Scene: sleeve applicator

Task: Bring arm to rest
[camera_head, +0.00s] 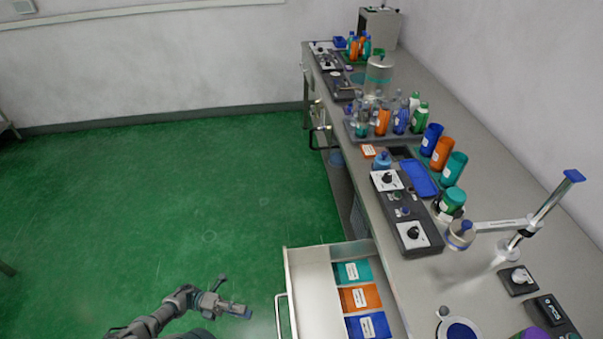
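My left arm comes in at the lower left, over the green floor. Its gripper (234,298) is to the left of the open drawer (312,283) and apart from it. One finger points up and the other points right, with a gap between them; the finger pointing right has a bluish end. I see nothing clearly held between them, though the gripper is small in the picture. My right gripper is not in view.
The open drawer holds teal (352,272), orange (360,297) and blue (368,325) packs. The grey workbench (490,165) carries bottles, a control panel (407,212) and a stand with a tilted post (543,208). The green floor (180,200) at left is clear.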

